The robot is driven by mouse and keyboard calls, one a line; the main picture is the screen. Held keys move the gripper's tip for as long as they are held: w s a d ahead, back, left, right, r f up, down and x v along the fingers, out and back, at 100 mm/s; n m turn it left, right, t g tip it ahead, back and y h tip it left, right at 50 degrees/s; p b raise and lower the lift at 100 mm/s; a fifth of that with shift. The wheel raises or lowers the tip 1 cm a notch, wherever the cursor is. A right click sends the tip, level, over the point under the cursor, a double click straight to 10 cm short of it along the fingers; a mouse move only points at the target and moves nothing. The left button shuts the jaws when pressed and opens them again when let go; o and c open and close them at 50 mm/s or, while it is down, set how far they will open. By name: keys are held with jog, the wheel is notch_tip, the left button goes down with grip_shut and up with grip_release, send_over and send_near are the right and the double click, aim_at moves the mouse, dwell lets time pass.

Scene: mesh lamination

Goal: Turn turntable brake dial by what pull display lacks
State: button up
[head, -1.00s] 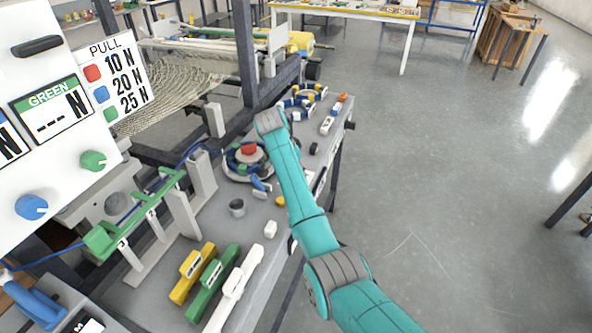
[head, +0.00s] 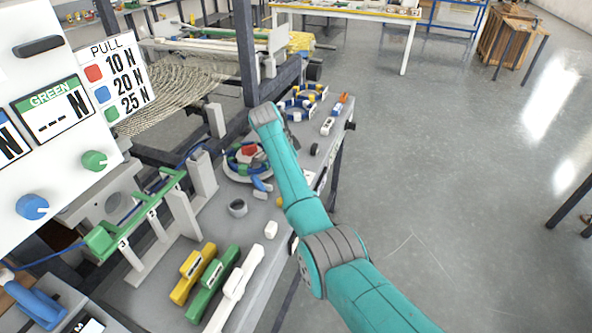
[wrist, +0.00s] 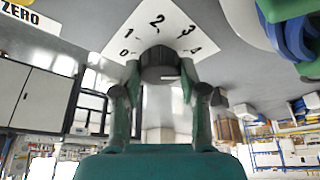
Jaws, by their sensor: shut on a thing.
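In the wrist view my gripper (wrist: 161,72) is shut on a dark round dial (wrist: 158,60), one finger on each side. A pale line shows on the dial's near face; I cannot tell which number it marks. Behind it is a white scale plate (wrist: 176,22) numbered 0 to 4. In the head view my arm hides the dial and gripper. The pull sign (head: 113,77) reads red 10 N, blue 20 N, green 25 N. The display (head: 52,108) reads GREEN and dashes before N. A second display (head: 10,140) is cut off, showing N. The turntable (head: 236,172) carries a red piece (head: 247,152).
The panel has a green knob (head: 94,160) and a blue knob (head: 33,207). A ZERO label (wrist: 18,14) shows in the wrist view. The floor at right is open.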

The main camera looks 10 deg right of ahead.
jog(key=shift+f, duration=0.1)
jog(key=o, duration=1.1)
jog(key=v, duration=1.2)
